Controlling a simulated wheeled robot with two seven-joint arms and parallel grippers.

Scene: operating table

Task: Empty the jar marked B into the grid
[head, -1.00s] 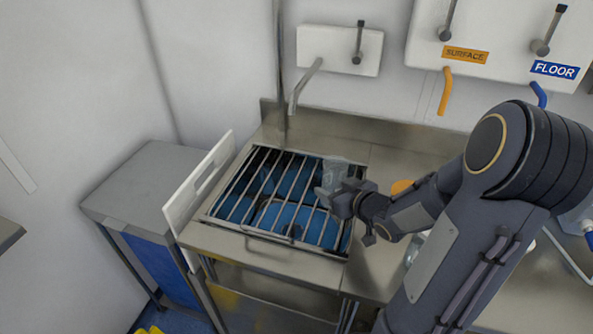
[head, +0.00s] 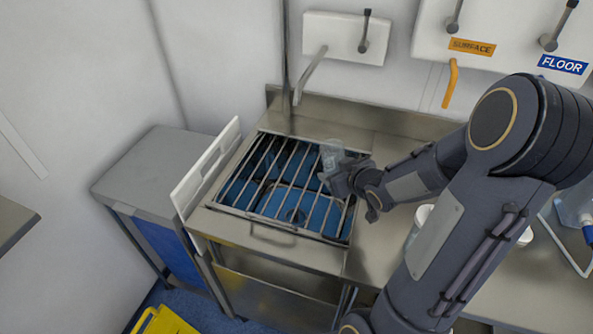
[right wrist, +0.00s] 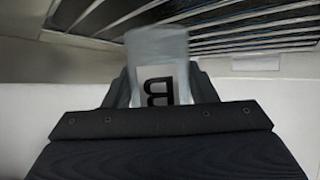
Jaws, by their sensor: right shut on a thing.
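My right gripper (head: 342,174) is shut on a clear, see-through jar (head: 331,154) near the right back part of the grid. In the right wrist view the jar (right wrist: 158,50) sits between the fingers (right wrist: 160,92), its label with a black B (right wrist: 159,92) turned upside down in the picture. I cannot tell whether anything is inside the jar. The grid of metal bars (head: 262,180) lies over a blue basin in the steel counter. In the right wrist view the bars (right wrist: 250,35) show beyond the jar. My left gripper is out of view.
A white board (head: 205,172) stands upright at the grid's left edge. White cups (head: 423,213) stand on the counter beside my right arm. A grey cabinet (head: 150,170) is at left.

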